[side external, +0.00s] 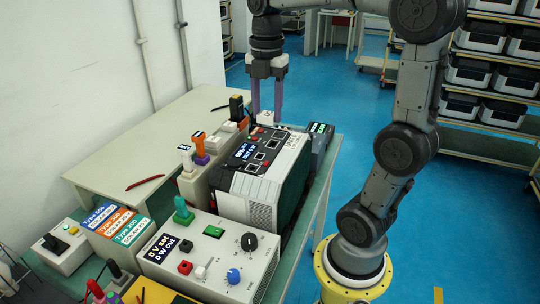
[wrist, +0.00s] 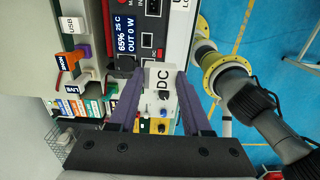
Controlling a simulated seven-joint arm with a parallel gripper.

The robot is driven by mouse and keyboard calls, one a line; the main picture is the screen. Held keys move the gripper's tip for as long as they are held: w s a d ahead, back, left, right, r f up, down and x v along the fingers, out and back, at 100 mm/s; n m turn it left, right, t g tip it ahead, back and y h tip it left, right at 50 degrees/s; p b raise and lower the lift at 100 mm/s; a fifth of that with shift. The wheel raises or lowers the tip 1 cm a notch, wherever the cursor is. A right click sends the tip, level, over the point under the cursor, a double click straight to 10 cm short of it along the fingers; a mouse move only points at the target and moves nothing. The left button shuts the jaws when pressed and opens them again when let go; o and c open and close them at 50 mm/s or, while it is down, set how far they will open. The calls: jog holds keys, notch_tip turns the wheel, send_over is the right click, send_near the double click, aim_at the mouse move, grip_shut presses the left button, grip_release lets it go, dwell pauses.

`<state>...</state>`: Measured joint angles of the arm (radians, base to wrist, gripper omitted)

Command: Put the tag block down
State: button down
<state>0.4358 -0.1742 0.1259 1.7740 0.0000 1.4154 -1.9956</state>
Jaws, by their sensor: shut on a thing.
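My gripper (side external: 266,113) points down behind the grey-and-black power unit (side external: 262,170), with its two purple fingers shut on a small white block. The block, which I take as the tag block (wrist: 158,80), carries the letters DC in the wrist view and sits between the fingertips. In the side view the white block (side external: 266,117) shows small between the fingertips, close to the unit's far top edge. I cannot tell whether it touches anything below. In the wrist view my gripper (wrist: 160,88) partly covers what lies beneath.
White sockets with orange and purple plugs (side external: 199,145) stand left of the unit. A white control box (side external: 208,252) with knobs is in front, beside coloured Type labels (side external: 115,222). A dark box (side external: 320,138) stands right. The beige bench top (side external: 130,150) is mostly clear, with a red cable.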

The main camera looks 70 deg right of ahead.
jog(key=s+a+r, duration=0.1)
jog(key=s+a, duration=0.3)
jog(key=s, duration=0.4)
jog(key=s+a+r, duration=0.1)
jog(key=s+a, duration=0.3)
jog(key=s, duration=0.4)
send_near(277, 171)
jog(key=shift+s+a+f, duration=0.25)
jog(key=shift+s+f, duration=0.45)
jog(key=shift+s, duration=0.05)
jog(key=shift+w+d+f, duration=0.15)
jog(key=shift+w+f, duration=0.25)
jog(key=shift+f, duration=0.1)
jog(key=shift+w+d+f, duration=0.1)
jog(key=shift+w+f, duration=0.1)
jog(key=shift+f, duration=0.8)
jog(key=shift+w+d+f, duration=0.1)
jog(key=shift+w+f, duration=0.05)
jog(key=shift+f, duration=0.8)
jog(key=shift+f, duration=0.1)
jog(key=shift+c, duration=1.7)
grip_release()
